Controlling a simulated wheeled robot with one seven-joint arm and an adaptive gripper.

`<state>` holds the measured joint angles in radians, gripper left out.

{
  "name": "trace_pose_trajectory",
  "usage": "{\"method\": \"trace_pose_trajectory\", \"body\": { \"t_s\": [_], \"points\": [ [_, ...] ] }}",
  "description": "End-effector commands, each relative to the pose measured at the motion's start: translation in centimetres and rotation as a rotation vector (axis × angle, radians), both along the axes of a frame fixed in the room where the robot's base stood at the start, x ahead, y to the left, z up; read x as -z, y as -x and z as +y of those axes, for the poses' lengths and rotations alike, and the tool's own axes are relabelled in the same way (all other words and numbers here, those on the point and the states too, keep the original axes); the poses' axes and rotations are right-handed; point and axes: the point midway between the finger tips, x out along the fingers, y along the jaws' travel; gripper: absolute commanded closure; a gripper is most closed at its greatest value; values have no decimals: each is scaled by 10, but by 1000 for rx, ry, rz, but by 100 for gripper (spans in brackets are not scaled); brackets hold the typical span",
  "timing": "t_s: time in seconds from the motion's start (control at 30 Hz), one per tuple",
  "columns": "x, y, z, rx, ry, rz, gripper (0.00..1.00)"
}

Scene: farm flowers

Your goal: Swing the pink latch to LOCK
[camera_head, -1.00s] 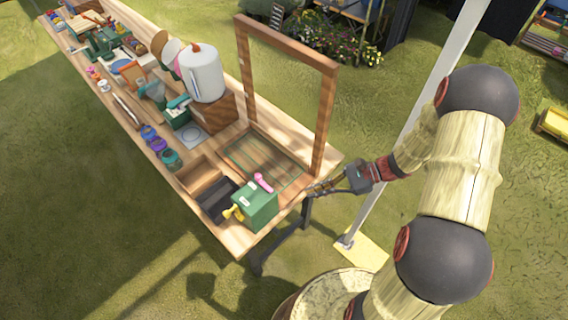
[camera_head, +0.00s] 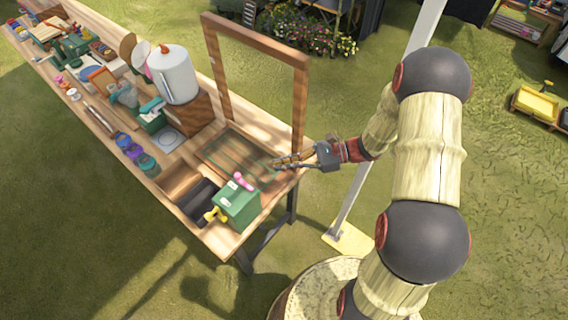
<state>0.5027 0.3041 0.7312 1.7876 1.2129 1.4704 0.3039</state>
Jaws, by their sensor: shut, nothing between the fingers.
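The pink latch (camera_head: 243,182) sits on top of a green box (camera_head: 238,206) at the near end of the wooden table. White labels show on the box, too small to read. A yellow knob or handle (camera_head: 215,214) sticks out at the box's left side. My gripper (camera_head: 278,163) is shut and empty, over the table's right edge near the foot of the wooden frame. It is to the right of and behind the latch, clearly apart from it.
An upright wooden frame (camera_head: 303,105) stands behind my gripper. Dark open bins (camera_head: 198,200) lie left of the green box. A white cylinder (camera_head: 174,75) stands on a wooden block farther back. Several jars (camera_head: 133,150) line the table's left side.

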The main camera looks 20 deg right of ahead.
Motion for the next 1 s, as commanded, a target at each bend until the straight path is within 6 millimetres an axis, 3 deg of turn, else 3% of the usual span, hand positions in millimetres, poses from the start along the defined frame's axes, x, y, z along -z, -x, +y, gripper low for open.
{"method": "trace_pose_trajectory", "body": {
  "t_s": [0.3,0.5,1.0],
  "points": [
    [14,-10,62,-5,-1,2,100],
    [20,-16,88,-2,0,0,100],
    [21,-19,99,0,0,1,100]
  ]
}}
